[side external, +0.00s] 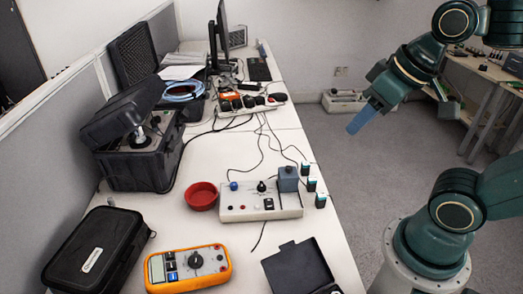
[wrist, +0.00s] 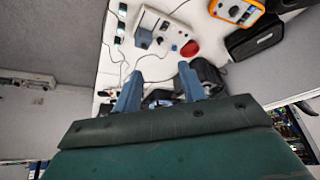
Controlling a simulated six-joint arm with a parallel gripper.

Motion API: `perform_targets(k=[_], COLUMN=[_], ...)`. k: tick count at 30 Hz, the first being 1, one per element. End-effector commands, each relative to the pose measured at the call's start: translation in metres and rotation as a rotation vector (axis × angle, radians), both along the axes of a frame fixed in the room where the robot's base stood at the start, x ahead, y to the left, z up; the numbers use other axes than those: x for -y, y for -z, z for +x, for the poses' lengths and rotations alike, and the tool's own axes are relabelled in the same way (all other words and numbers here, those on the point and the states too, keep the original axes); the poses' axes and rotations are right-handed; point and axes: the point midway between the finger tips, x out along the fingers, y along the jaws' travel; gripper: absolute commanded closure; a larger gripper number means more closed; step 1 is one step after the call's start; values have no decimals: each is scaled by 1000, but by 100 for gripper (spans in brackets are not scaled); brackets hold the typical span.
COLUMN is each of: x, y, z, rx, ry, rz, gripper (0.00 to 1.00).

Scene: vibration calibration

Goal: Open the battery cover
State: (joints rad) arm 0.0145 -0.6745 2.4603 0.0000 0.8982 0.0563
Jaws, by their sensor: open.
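I cannot pick out a battery cover for certain. A white control unit (side external: 238,208) with knobs and a blue-grey block (side external: 288,180) lies mid-table; the unit also shows in the wrist view (wrist: 172,30). An orange multimeter (side external: 188,268) lies face up at the table's front, and a flat black case (side external: 298,270) with an open-looking lid is right of it. My gripper (side external: 362,118) hangs over the floor beyond the table's right edge, well apart from these objects. In the wrist view its two blue fingers (wrist: 159,72) are spread with nothing between them.
A red bowl (side external: 201,196) sits left of the control unit. Several small dark green connectors (side external: 311,185) with cables lie near the right edge. A closed black case (side external: 95,250) and an open black case (side external: 135,165) line the left side. A monitor (side external: 218,38) stands behind.

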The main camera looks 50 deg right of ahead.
Motion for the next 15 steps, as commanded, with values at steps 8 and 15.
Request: perform_targets(k=[8, 15], x=[10, 21], y=[2, 12], z=[41, 81], rx=[-86, -160], ry=[165, 328], rz=[59, 109], gripper=[59, 59])
